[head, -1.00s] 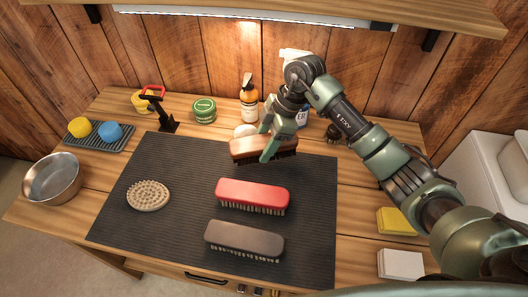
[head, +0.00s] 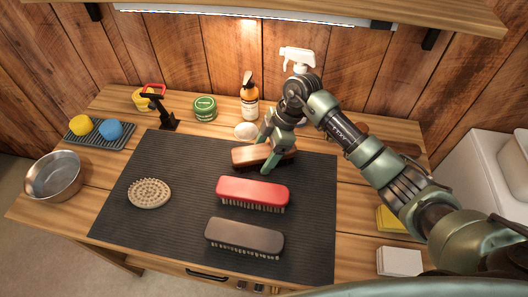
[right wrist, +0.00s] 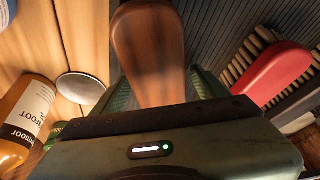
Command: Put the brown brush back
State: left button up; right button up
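The brown brush (head: 243,156) has a smooth wooden back and is at the rear edge of the dark ribbed mat (head: 180,165), behind the red brush (head: 252,191). My right gripper (head: 265,157) has its fingers on both sides of it and looks shut on it. In the right wrist view the wooden back (right wrist: 150,50) sits between the two green fingers (right wrist: 165,92). The bristles are mostly hidden; I cannot tell whether they touch the mat. My left gripper is out of view.
A dark grey brush (head: 244,236) and a round brush (head: 149,193) lie on the mat. A metal bowl (head: 54,176) is left.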

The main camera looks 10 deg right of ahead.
jog(key=shift+r, duration=0.1)
jog(key=b+v, duration=0.1)
jog(key=v, duration=1.1)
jog(key=shift+b, duration=0.3)
